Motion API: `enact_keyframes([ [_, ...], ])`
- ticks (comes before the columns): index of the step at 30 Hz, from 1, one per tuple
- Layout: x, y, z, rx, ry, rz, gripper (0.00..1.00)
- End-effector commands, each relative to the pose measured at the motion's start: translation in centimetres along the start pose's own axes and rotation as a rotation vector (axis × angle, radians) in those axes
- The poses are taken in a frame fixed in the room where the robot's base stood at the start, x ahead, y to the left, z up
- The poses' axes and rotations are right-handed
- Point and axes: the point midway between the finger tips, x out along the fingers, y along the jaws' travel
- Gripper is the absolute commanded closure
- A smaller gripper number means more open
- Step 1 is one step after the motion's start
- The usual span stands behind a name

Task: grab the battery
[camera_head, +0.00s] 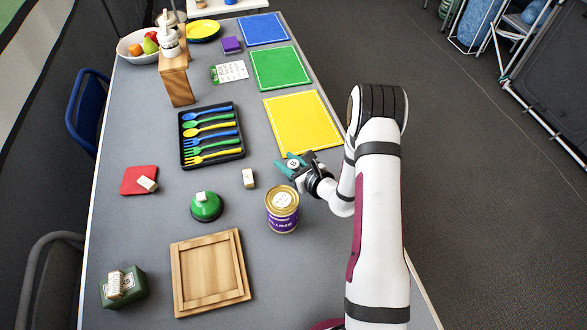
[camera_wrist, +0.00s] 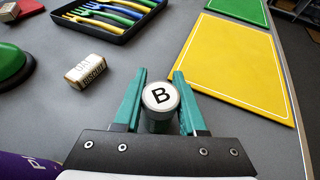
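The battery (camera_wrist: 160,97) is a short cylinder with a round white top marked with a black B. In the wrist view it is between the two teal fingers of my gripper (camera_wrist: 160,88), with its top facing the camera. The fingers flank it closely on both sides. Whether both press on it is not clear, nor whether its hidden lower end rests on the table. In the head view my gripper (camera_head: 294,165) is beside the yellow mat's near edge, and the battery's white top (camera_head: 293,163) shows between the fingers.
A purple can (camera_head: 282,212) stands close on the near side of my gripper. A small biscuit box (camera_head: 249,178) lies to the left. The yellow mat (camera_head: 302,122) and black cutlery tray (camera_head: 211,164) are beyond. A wooden tray (camera_head: 239,290) and green dome (camera_head: 207,208) are nearer left.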

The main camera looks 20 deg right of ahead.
Motion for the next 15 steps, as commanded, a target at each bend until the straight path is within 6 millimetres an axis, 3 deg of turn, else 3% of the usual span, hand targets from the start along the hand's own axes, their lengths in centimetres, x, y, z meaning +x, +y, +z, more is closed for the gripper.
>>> enact_keyframes([
  [1,-0.01,0.0,0.01,0.0,0.0,0.0,0.73],
  [6,-0.02,-0.01,0.01,0.0,0.0,0.0,1.0],
  [15,-0.02,-0.02,0.05,0.0,-0.001,0.0,1.0],
])
